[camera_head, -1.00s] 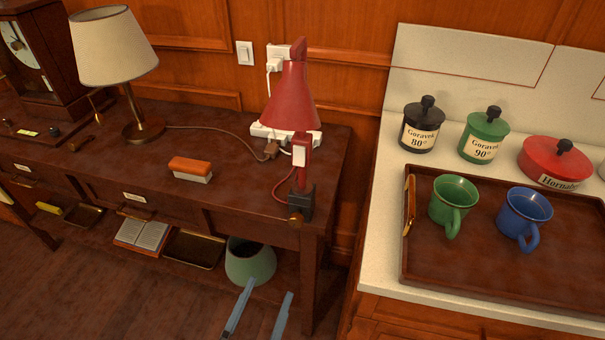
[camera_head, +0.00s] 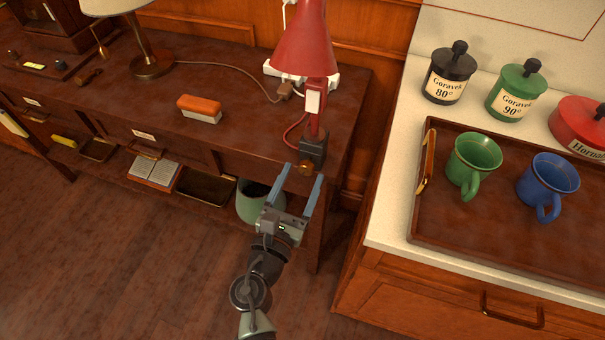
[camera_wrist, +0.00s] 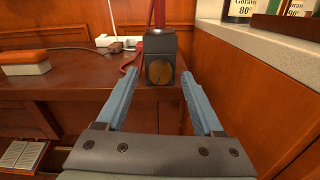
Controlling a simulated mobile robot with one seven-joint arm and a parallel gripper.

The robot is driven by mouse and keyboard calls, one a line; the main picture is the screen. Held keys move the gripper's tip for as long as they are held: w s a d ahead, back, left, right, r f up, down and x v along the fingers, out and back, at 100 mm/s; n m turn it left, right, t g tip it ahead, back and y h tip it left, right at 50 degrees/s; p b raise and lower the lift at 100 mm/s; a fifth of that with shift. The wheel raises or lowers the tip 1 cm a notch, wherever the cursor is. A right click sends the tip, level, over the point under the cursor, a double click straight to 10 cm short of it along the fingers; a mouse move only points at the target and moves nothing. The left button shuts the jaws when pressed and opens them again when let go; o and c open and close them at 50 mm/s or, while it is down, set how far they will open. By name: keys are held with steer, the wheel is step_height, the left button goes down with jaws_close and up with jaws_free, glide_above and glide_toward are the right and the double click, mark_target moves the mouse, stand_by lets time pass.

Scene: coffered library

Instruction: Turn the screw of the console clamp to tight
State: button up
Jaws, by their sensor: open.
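The console clamp (camera_head: 313,148) is a dark block at the front right edge of the wooden desk, at the foot of a red lamp (camera_head: 304,45). Its screw (camera_head: 306,169) has a round brass head facing the front. In the wrist view the brass screw head (camera_wrist: 160,72) is seen nearly face-on, below the red lamp stem. My gripper (camera_head: 296,170) is open, with its two blue fingers pointing at the clamp. In the wrist view the fingers (camera_wrist: 158,84) stand to either side of the screw head. Nothing is between them, and I cannot tell how far the tips are from the screw.
To the right is a light counter with a dark tray (camera_head: 480,244) holding a green mug (camera_head: 474,162) and a blue mug (camera_head: 547,181). An orange and white block (camera_head: 200,109) lies on the desk (camera_head: 240,135). A greenish pot (camera_head: 247,203) stands below, partly behind my gripper.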

steer(key=shift+w+d, duration=0.25)
steer(key=shift+w, duration=0.35)
jaws_close()
